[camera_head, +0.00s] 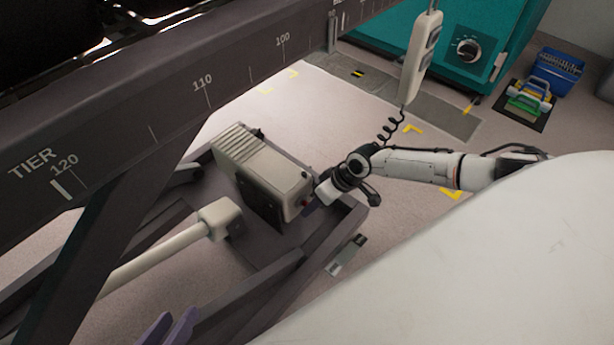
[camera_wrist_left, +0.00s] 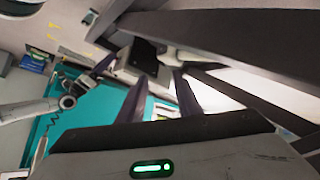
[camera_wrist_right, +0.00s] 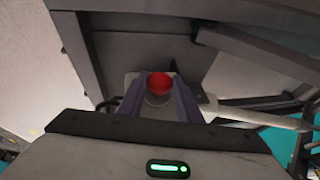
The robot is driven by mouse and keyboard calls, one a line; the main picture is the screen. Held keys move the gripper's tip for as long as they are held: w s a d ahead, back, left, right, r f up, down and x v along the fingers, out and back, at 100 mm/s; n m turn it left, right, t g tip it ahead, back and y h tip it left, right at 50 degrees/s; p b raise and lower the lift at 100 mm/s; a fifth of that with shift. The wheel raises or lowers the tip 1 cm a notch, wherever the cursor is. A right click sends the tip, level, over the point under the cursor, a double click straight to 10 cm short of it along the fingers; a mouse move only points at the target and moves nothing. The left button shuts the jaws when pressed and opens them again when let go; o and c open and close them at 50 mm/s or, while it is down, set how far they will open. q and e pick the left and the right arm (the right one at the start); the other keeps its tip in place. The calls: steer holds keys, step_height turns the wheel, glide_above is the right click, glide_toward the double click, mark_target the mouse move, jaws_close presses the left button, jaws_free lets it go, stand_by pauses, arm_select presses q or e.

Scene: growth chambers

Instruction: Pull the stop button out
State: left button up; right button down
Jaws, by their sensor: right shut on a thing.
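The red stop button (camera_wrist_right: 159,83) sits on the end face of a beige control box (camera_head: 262,172). In the right wrist view it lies between the two purple fingers of my right gripper (camera_wrist_right: 160,80), which is shut on it. In the head view only a bit of red shows beside my right gripper (camera_head: 309,201), at the box's right end. My left gripper (camera_head: 168,328) is at the bottom edge of the head view, away from the box. In the left wrist view its fingers (camera_wrist_left: 160,90) stand apart with nothing between them.
The box rests in a dark metal frame (camera_head: 275,272) with a pale rod and block (camera_head: 219,216) beside it. A dark beam with a tier scale (camera_head: 205,88) crosses above. A pendant (camera_head: 421,55) hangs on a coiled cord before a teal cabinet (camera_head: 490,25). A blue crate (camera_head: 557,75) stands far right.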

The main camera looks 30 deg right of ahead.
steer(key=c, duration=1.3)
jaws_free()
steer(key=shift+s, duration=0.25)
arm_select(q)
steer(key=shift+r, duration=0.1)
arm_select(e)
steer(key=shift+o, duration=0.2)
arm_select(q)
steer(key=shift+s+a+f+y+p, duration=0.2)
steer(key=shift+a+p, duration=0.25)
steer(key=shift+p, duration=0.4)
steer(key=shift+s+a+f+y+p, duration=0.1)
steer(key=shift+a+f+y+p, duration=0.15)
steer(key=shift+a+p, duration=0.4)
steer(key=shift+s+a+f+y+p, duration=0.15)
steer(key=shift+a+y+p, duration=0.15)
steer(key=shift+p, duration=0.7)
arm_select(e)
steer(key=v, duration=1)
steer(key=shift+r, duration=0.1)
